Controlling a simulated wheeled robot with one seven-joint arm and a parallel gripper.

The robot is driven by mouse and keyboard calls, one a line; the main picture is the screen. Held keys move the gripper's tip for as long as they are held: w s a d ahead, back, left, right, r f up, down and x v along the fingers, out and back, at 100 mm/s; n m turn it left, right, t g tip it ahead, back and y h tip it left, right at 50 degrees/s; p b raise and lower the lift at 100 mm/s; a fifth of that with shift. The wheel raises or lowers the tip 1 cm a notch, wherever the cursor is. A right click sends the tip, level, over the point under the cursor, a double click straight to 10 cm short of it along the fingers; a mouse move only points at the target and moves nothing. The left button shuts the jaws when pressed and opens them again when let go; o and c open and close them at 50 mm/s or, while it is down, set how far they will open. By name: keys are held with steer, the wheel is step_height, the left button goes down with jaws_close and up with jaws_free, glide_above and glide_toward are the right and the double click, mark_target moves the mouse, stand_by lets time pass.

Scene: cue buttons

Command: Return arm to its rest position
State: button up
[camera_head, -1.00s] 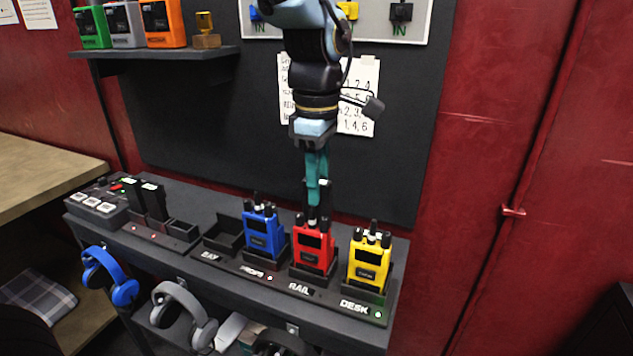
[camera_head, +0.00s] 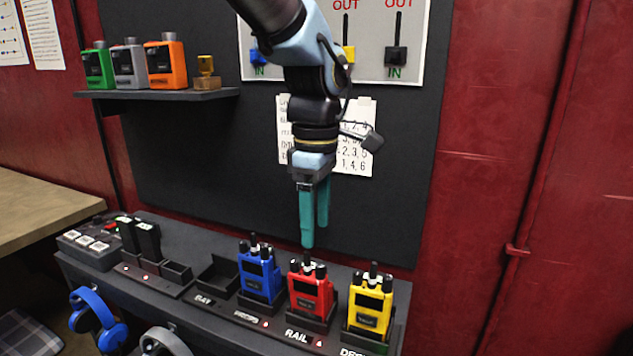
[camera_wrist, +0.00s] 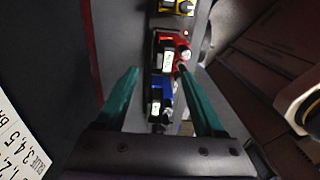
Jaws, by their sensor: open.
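My gripper (camera_head: 314,236) hangs from my arm above the shelf, pointing down, in front of the dark panel. Its teal fingers are apart with nothing between them; the wrist view also shows the open fingers (camera_wrist: 155,75). Below it, the red radio (camera_head: 311,290) stands upright in its holder. The blue radio (camera_head: 260,273) stands to its left and the yellow radio (camera_head: 370,303) to its right, each in a holder. The gripper touches none of them. The wrist view shows the red radio (camera_wrist: 167,57) and blue radio (camera_wrist: 158,97) beyond the fingers.
An empty holder (camera_head: 217,276) is left of the blue radio. A button box (camera_head: 90,243) stands at the shelf's left. A sheet with numbers (camera_head: 357,160) hangs behind my arm, below a slider panel (camera_head: 425,40). Green, grey and orange devices sit on an upper shelf (camera_head: 150,94).

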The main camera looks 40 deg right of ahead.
step_height(320, 180, up, 10)
steer(key=b, duration=0.1)
steer(key=shift+w, duration=0.2)
